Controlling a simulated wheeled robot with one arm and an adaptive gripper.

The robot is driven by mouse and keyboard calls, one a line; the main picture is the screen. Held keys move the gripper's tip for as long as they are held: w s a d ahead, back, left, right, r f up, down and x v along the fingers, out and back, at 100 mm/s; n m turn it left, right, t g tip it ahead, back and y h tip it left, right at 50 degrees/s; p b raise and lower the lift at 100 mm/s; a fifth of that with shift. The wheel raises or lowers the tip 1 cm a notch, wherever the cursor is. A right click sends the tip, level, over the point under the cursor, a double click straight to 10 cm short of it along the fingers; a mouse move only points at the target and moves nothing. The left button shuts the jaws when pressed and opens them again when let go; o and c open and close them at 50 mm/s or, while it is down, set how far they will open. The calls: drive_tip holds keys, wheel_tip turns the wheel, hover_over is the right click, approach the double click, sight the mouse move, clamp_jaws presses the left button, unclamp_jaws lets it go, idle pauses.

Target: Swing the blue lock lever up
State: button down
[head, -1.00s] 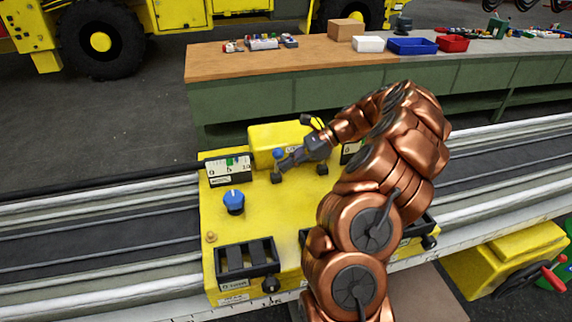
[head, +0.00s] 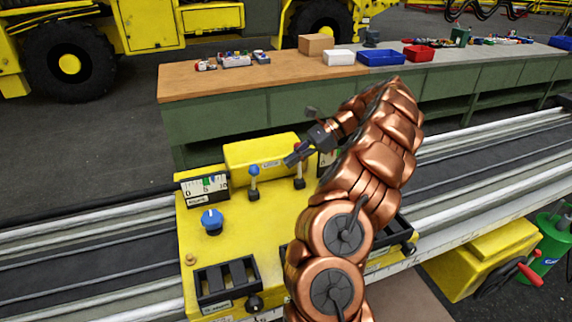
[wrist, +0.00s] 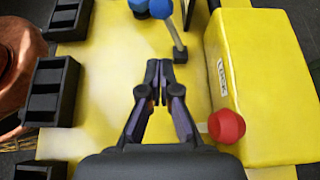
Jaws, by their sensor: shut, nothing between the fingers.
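The blue lock lever (head: 254,173) has a blue ball on a thin stem and stands roughly upright from the yellow console (head: 235,262), in front of a yellow box (head: 250,152). In the wrist view the lever (wrist: 176,36) stands beside the box marked LOCK, its stem leaning in the picture. My gripper (head: 291,160) is shut and empty, above the console to the right of the lever. In the wrist view its fingertips (wrist: 159,68) meet a little below the lever's base in the picture, apart from it.
A red-balled lever (wrist: 227,126) is close to my gripper's right finger. A blue dial (head: 212,221), a gauge (head: 203,187) and black slotted housings (head: 228,279) sit on the console. A workbench (head: 240,87) with bins stands behind.

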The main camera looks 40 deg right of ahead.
drive_tip(key=shift+v, duration=0.85)
drive_tip(key=shift+s+d, duration=0.1)
